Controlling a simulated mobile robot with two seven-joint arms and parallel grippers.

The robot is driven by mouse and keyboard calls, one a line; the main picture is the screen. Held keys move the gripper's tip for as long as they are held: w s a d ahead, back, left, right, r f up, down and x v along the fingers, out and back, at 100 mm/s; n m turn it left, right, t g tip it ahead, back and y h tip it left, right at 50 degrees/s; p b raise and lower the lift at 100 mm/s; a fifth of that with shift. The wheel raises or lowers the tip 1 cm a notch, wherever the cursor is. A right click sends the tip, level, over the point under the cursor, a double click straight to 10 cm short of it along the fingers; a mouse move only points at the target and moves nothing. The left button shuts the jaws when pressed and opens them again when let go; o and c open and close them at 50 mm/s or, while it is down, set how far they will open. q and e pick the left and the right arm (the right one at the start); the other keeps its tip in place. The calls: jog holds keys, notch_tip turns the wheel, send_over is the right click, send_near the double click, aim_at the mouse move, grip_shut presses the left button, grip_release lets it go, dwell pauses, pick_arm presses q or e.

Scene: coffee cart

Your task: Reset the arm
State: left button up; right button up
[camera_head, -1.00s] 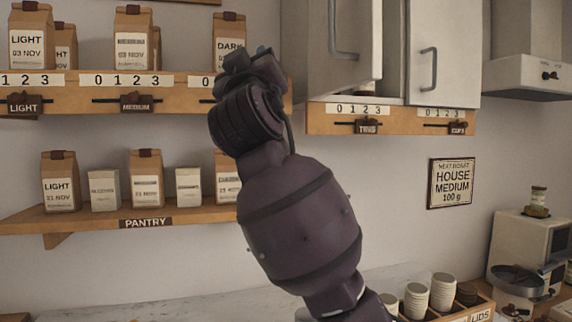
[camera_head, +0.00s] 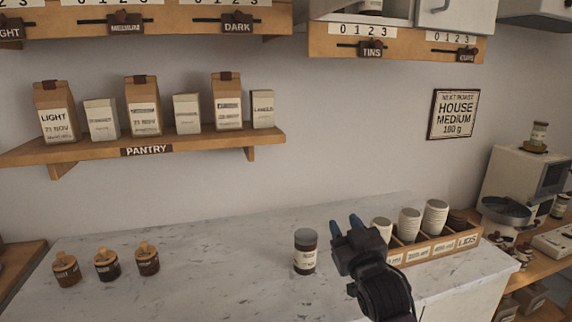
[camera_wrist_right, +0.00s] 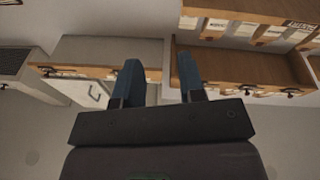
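The gripper looks apart from the jar. My left gripper is not in the head view.
A wooden box of cups and lids (camera_head: 440,245) stands behind and right of my right gripper. Several small jars, one dark (camera_head: 106,265), stand at the counter's left. The pantry shelf (camera_head: 200,138) holds bags. The middle-left counter is clear.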

jog(key=s+d+f+m+g+h, duration=0.1)
jog(key=s+d+f, duration=0.2)
jog(key=s+f, duration=0.35)
jog(key=s+d+f+m+g+h, duration=0.1)
jog(key=s+d+f+g, duration=0.2)
jog(key=f, duration=0.6)
jog(key=s+d+f+m+h, duration=0.1)
jog(key=s+d+f, duration=0.35)
jog(key=f, duration=0.25)
jog(key=s+d+f+g+h, duration=0.1)
jog(key=s+d+f+g, duration=0.1)
jog(key=s+f, duration=0.4)
jog(key=s+d+f+m+g, duration=0.1)
jog(key=s+d+f+g, duration=0.1)
jog(key=s+f, duration=0.5)
jog(key=s, duration=0.4)
jog(key=shift+s+d+h, duration=0.35)
jog(key=shift+d+h, duration=0.05)
